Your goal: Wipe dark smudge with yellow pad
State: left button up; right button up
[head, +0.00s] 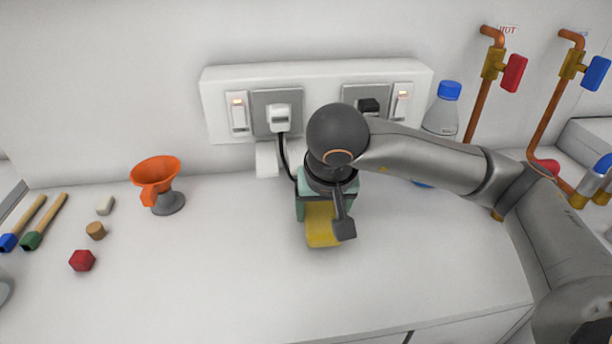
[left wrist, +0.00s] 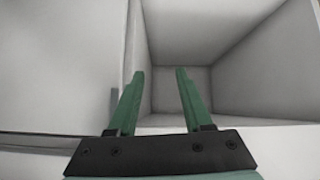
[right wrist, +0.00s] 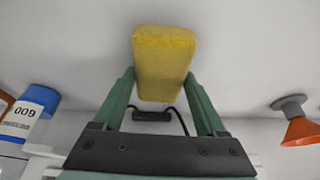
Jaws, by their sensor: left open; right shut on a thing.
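The yellow pad (head: 322,226) is at the middle of the white counter, below my right gripper (head: 320,204). In the right wrist view the pad (right wrist: 164,62) sits between the green fingers of my right gripper, which is shut on it. Whether the pad touches the counter I cannot tell. I see no dark smudge in any view; my arm and the pad hide part of the counter. My left gripper (left wrist: 153,88) shows only in the left wrist view, open and empty, its fingers pointing toward a white box-like recess (left wrist: 215,30).
An orange funnel (head: 155,170) on a grey stand, a red block (head: 82,260), a cork (head: 95,231) and two brushes (head: 45,220) lie at left. A power strip (head: 320,74) with a white plug (head: 280,117) is behind. A blue-capped bottle (head: 442,112) stands behind my right arm. The front middle counter is clear.

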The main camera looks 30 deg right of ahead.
jog(key=shift+s+a+r, duration=0.1)
jog(key=shift+s+r, duration=0.1)
jog(key=shift+r, duration=0.5)
jog(key=shift+r+p, duration=0.7)
notch_tip(320, 180, up, 2)
jog(key=shift+r+p, duration=0.15)
jog(key=shift+p, duration=0.5)
jog(key=shift+r+p, duration=0.3)
jog(key=shift+r, duration=0.2)
pick_arm(q)
jog(key=shift+s+a+r+y, duration=0.15)
jog(key=shift+s+a+r, duration=0.25)
jog(key=shift+a, duration=0.15)
jog(key=shift+s+a+r+y, duration=0.15)
jog(key=shift+s+a+r, duration=0.15)
jog(key=shift+a, duration=0.25)
